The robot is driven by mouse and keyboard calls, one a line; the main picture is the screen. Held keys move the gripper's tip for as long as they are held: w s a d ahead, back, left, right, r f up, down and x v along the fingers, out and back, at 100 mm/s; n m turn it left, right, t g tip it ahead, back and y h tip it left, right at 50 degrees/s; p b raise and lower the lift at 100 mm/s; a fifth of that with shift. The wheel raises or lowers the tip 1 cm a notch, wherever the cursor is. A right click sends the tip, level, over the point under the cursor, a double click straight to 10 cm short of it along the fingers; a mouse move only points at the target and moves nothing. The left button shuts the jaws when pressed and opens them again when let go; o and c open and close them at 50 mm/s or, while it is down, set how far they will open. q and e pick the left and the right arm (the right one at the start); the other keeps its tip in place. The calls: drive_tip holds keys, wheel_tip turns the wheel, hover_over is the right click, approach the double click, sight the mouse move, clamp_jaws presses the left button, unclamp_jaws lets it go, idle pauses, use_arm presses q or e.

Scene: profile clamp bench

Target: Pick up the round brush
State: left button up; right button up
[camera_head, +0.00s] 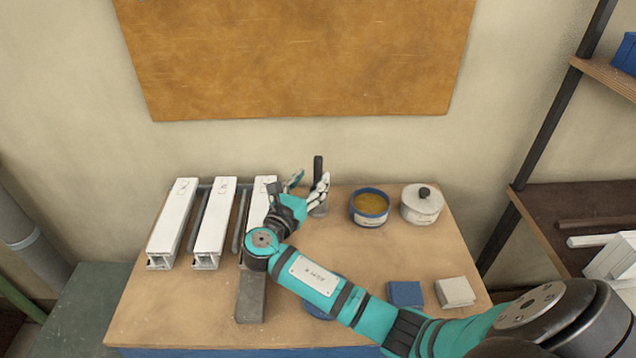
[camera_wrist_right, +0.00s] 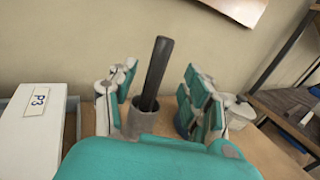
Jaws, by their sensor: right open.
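The round brush shows as a black upright handle (camera_head: 318,166) at the back middle of the bench, standing in a small grey cup (camera_head: 321,210). Its bristles are hidden. In the right wrist view the handle (camera_wrist_right: 154,72) rises, slightly tilted, from the grey cup (camera_wrist_right: 138,120). My right gripper (camera_head: 308,184) is open, with its teal and white fingers on either side of the handle. In the right wrist view the gripper (camera_wrist_right: 158,92) has a finger group left and right of the handle, with gaps visible beside it. My left gripper is not in view.
White profiles (camera_head: 172,222) lie left of the gripper. A blue tin (camera_head: 370,219) and a white lidded pot (camera_head: 421,208) stand to its right. A grey block (camera_head: 250,299), blue block (camera_head: 406,293) and pale block (camera_head: 455,291) lie in front. A shelf (camera_head: 562,207) stands at right.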

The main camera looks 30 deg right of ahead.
sight(316, 170)
drive_tip(key=x, duration=0.2)
drive_tip(key=p+x, duration=0.1)
drive_tip(key=x, duration=0.1)
drive_tip(key=shift+w+a+r, duration=0.1)
drive_tip(key=shift+r, duration=0.15)
drive_tip(key=shift+w+d+f, duration=0.1)
drive_tip(key=shift+w+d, duration=0.2)
drive_tip(key=shift+d, duration=0.2)
clamp_jaws()
